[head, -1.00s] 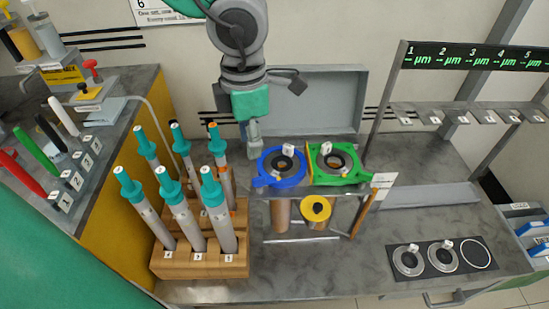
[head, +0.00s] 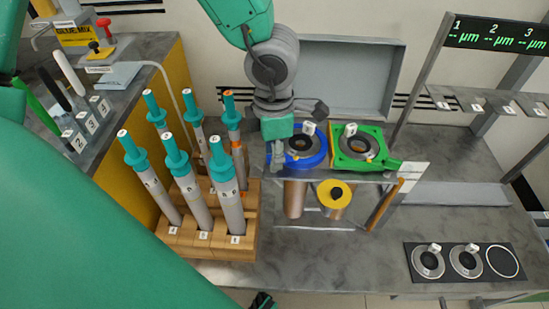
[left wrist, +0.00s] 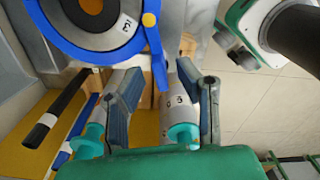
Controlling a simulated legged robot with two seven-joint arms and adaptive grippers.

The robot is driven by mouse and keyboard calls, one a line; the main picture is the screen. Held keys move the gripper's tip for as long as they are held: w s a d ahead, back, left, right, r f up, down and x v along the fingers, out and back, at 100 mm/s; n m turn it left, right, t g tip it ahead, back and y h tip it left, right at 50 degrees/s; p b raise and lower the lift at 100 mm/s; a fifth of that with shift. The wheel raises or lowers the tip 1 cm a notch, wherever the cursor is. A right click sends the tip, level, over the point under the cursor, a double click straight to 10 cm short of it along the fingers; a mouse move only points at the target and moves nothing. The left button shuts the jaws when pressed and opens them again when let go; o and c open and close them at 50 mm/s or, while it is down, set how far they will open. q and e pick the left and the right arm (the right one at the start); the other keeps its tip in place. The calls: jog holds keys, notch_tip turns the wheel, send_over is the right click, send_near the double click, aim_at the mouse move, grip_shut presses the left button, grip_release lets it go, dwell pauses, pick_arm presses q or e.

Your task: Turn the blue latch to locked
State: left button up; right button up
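The blue latch (head: 310,160) is a blue ring around a dark round port on the small raised stand, left of a green latch (head: 357,148). In the left wrist view the blue ring (left wrist: 60,35) fills the upper left, and its short arm points down toward my gripper. My left gripper (head: 277,157) is at the ring's left side in the head view and covers part of it. In the left wrist view its two fingers (left wrist: 158,78) are apart, with the latch arm's end between their tips; contact is unclear. A small dark part, possibly my right gripper (head: 262,301), shows at the bottom edge.
A wooden rack (head: 210,245) with several teal-capped rods stands close to the left of the stand. A yellow-faced cylinder (head: 334,199) sits under the stand's top. A mat with round pads (head: 461,262) lies at the right, with bare bench between.

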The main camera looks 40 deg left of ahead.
pick_arm(q)
jog(key=shift+f, duration=0.4)
jog(key=shift+r, duration=0.1)
grip_shut()
